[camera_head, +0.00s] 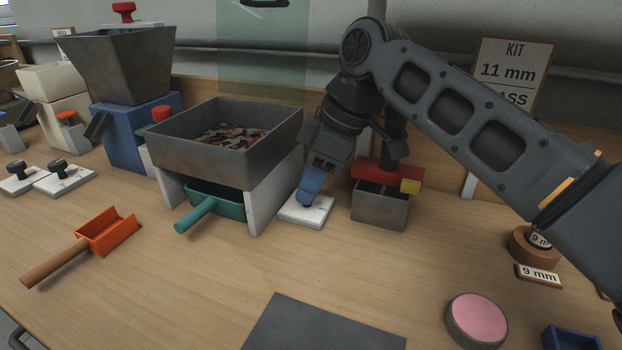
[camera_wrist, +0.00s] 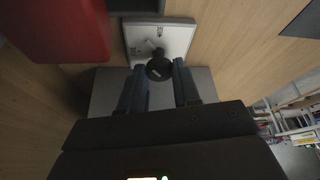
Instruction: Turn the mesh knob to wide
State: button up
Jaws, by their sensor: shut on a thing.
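The mesh knob is a round black knob (camera_wrist: 159,69) on a white square plate (camera_head: 318,214) with small dark markings, just right of the grey sieve box (camera_head: 205,165). My gripper (camera_head: 306,200) points down at this plate, its blue fingers on either side of the knob and closed on it. In the wrist view the white plate (camera_wrist: 178,40) shows beyond the fingertips. In the head view the fingers mostly hide the knob.
A grey metal box with a red bar (camera_head: 388,174) stands close to the right of my gripper. A teal scoop (camera_head: 215,205) sits under the sieve box. An orange scoop (camera_head: 105,235) lies at the left. Two more black knobs on white plates (camera_head: 62,180) are farther left.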

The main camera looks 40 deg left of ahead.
jog(key=c, duration=0.4)
jog(key=shift+r, duration=0.1)
jog(key=shift+p, duration=0.45)
jog(key=m+p, duration=0.1)
jog(key=p, duration=0.1)
jog(key=m+p, duration=0.1)
jog(key=p, duration=0.1)
jog(key=shift+s+r+m+t+y, duration=0.2)
jog(key=shift+m+t+y, duration=0.1)
jog(key=shift+m+t, duration=0.1)
jog(key=m+t+p, duration=0.1)
jog(key=m+p, duration=0.2)
jog(key=p, duration=0.1)
jog(key=shift+f, duration=0.1)
jog(key=shift+f+m+t+p, duration=0.1)
jog(key=shift+m+t+p, duration=0.3)
jog(key=shift+m+p, duration=0.35)
jog(key=shift+d+f, duration=0.1)
